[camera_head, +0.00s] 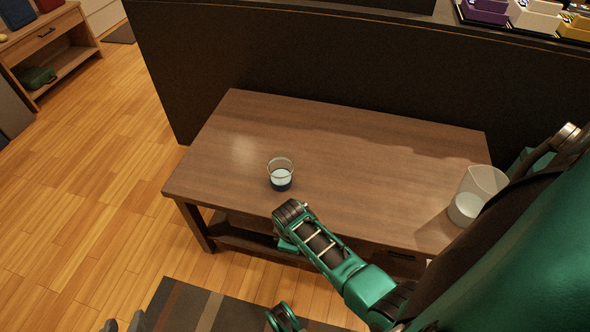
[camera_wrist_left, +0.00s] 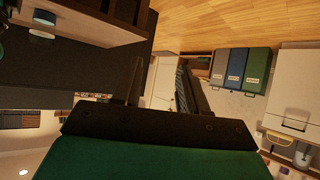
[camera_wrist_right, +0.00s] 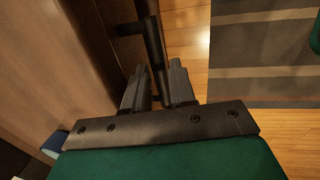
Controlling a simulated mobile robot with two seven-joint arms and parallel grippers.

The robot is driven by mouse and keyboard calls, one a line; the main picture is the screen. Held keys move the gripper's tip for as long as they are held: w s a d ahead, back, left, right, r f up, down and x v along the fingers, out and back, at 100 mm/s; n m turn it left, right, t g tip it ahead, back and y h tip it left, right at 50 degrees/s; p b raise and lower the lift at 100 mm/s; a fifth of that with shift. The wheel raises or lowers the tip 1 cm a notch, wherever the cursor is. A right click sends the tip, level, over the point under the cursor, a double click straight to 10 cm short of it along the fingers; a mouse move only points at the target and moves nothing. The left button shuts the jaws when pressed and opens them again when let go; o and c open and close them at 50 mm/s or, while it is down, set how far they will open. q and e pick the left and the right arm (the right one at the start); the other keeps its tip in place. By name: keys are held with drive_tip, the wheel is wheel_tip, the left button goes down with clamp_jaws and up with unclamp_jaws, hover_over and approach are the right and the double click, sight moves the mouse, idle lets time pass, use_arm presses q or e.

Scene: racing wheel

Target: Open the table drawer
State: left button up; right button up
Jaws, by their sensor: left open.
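The brown wooden table (camera_head: 330,140) stands in the middle of the head view. Its drawer is in the front, near the right end, partly behind my arm. In the right wrist view, the dark bar handle (camera_wrist_right: 151,38) stands off the drawer front. The head view hides that gripper behind my arm. I cannot tell whether the drawer is out at all. My left gripper (camera_head: 123,324) is open and empty at the bottom left, away from the table.
A larger clear container (camera_head: 478,190) is at the right end. A dark partition (camera_head: 290,65) rises behind the table. A striped rug (camera_head: 195,308) lies in front; wood floor is clear at left.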

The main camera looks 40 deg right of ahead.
drive_tip(key=shift+f, duration=0.3)
clamp_jaws()
idle(0.5)
